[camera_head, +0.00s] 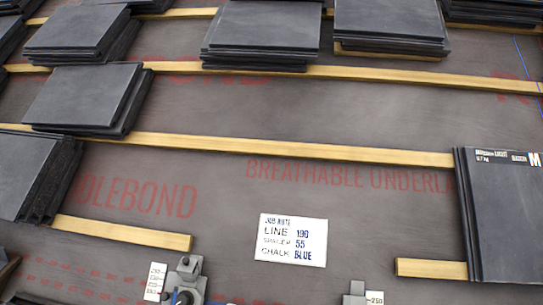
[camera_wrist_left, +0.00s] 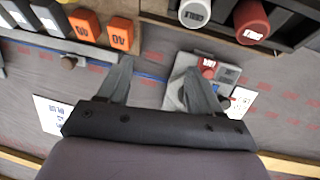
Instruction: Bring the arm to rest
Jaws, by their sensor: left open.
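My left gripper (camera_wrist_left: 156,75) shows in the left wrist view, its two fingers spread apart with nothing between them. Its right finger overlaps a grey metal device (camera_wrist_left: 180,80) with a red-topped knob; I cannot tell whether they touch. In the head view a grey metal device (camera_head: 185,280) stands at the lower edge beside a small number label. Neither gripper shows in the head view, and my right gripper is in no view.
Dark slate stacks (camera_head: 87,95) rest along wooden battens (camera_head: 290,150) on grey underlay. A job note (camera_head: 290,238) reads line 190, spacer 55, chalk blue. Orange blocks (camera_wrist_left: 85,24) marked 40 and a dark tray (camera_wrist_left: 160,8) with white and red cylinders lie near the gripper.

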